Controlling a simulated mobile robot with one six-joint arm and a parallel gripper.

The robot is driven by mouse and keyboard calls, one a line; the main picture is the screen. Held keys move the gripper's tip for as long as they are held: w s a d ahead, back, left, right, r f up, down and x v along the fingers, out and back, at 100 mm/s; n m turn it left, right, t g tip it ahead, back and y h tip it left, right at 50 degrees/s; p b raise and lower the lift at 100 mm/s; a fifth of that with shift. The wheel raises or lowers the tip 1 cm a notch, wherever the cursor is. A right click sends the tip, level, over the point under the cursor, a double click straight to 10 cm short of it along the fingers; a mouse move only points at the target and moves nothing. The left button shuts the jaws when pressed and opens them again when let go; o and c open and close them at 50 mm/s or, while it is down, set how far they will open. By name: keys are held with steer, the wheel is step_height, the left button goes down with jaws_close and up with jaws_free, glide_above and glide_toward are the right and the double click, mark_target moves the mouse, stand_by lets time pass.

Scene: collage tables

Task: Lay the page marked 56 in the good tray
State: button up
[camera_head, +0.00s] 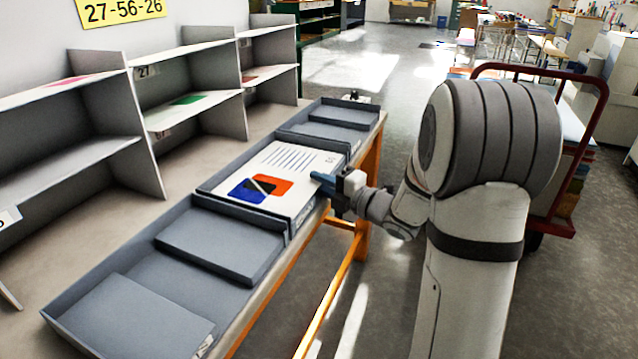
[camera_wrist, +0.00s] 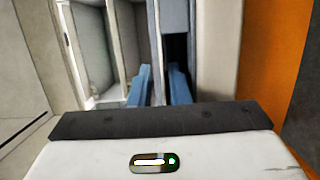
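A white page (camera_head: 285,170) with ruled lines and blue and orange shapes lies flat over the middle of a long grey divided tray unit (camera_head: 172,232). A small mark at its right corner is too small to read. My gripper (camera_head: 322,183) is at the page's right edge. In the wrist view the two blue fingers of my gripper (camera_wrist: 159,85) stand a little apart, with a pale strip between their tips. I cannot tell whether they press on the page's edge. No legible label shows which tray is the good one.
Grey shelves (camera_head: 195,75) stand behind the tray unit, holding sheets with a green patch (camera_head: 188,100) and a pink patch (camera_head: 68,82). A yellow sign (camera_head: 120,10) reads 27-56-26. A red-framed cart (camera_head: 590,150) stands at right. Floor is open beyond the table.

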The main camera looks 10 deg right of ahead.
steer(key=shift+o, duration=1)
steer(key=p+v, duration=0.1)
steer(key=v, duration=0.7)
steer(key=shift+w+r, duration=0.1)
